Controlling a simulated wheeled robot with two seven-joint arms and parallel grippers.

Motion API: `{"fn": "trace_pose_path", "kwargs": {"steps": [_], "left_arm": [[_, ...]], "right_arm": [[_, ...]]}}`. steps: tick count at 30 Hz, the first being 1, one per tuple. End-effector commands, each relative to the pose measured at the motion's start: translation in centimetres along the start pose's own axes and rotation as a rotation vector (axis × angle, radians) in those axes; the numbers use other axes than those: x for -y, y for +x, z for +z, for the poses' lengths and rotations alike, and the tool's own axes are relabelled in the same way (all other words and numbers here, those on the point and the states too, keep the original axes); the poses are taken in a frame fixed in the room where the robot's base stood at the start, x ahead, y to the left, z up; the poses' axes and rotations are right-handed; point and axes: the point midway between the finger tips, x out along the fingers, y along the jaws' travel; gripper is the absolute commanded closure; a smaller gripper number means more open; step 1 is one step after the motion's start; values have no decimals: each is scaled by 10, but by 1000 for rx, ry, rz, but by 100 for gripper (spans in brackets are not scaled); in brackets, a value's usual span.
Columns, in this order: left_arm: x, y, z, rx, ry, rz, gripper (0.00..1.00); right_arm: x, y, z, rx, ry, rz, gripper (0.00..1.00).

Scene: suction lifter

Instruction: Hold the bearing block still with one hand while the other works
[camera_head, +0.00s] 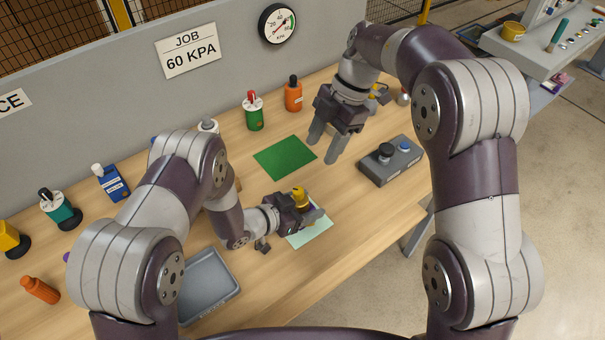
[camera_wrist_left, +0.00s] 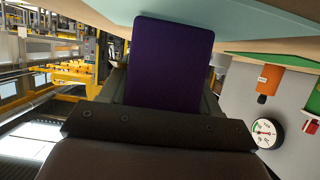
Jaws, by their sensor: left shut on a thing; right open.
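A purple block (camera_wrist_left: 172,62), which I take to be the bearing block, fills the space between the fingers in the left wrist view. My left gripper (camera_head: 308,213) is shut on it, low over the pale green mat (camera_head: 315,234). In the head view the gripper mostly hides the block. A yellow knob-like part (camera_head: 299,196) shows at this gripper; I cannot tell what it is fixed to. My right gripper (camera_head: 323,149) is open and empty, fingers pointing down, above the table between the dark green mat (camera_head: 285,157) and the grey button box (camera_head: 391,160).
A grey tray (camera_head: 208,286) lies near the front edge. Green (camera_head: 253,113), orange (camera_head: 293,95), blue (camera_head: 112,183) and teal (camera_head: 60,210) containers stand along the back. An orange bottle (camera_head: 39,290) lies at left. The back panel carries a gauge (camera_head: 277,24) and a "JOB 60 KPA" sign (camera_head: 188,51).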

Motion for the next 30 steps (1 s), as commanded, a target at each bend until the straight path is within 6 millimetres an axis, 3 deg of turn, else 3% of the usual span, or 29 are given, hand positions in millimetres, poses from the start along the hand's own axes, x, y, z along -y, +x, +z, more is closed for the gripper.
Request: {"fn": "trace_pose_path", "kwargs": {"steps": [4,12,18,28,29,30], "left_arm": [[0,0,0,-1,0,0,74],[0,0,0,-1,0,0,74],[0,0,0,-1,0,0,74],[0,0,0,-1,0,0,74],[0,0,0,-1,0,0,74],[0,0,0,-1,0,0,74]], "right_arm": [[-3,21,1,-5,123,27,48],[-5,87,0,-5,122,24,48],[-6,120,0,-4,121,26,48],[-7,128,1,-3,119,28,48],[-7,128,1,-3,119,28,51],[-7,128,1,-3,119,27,64]]}}
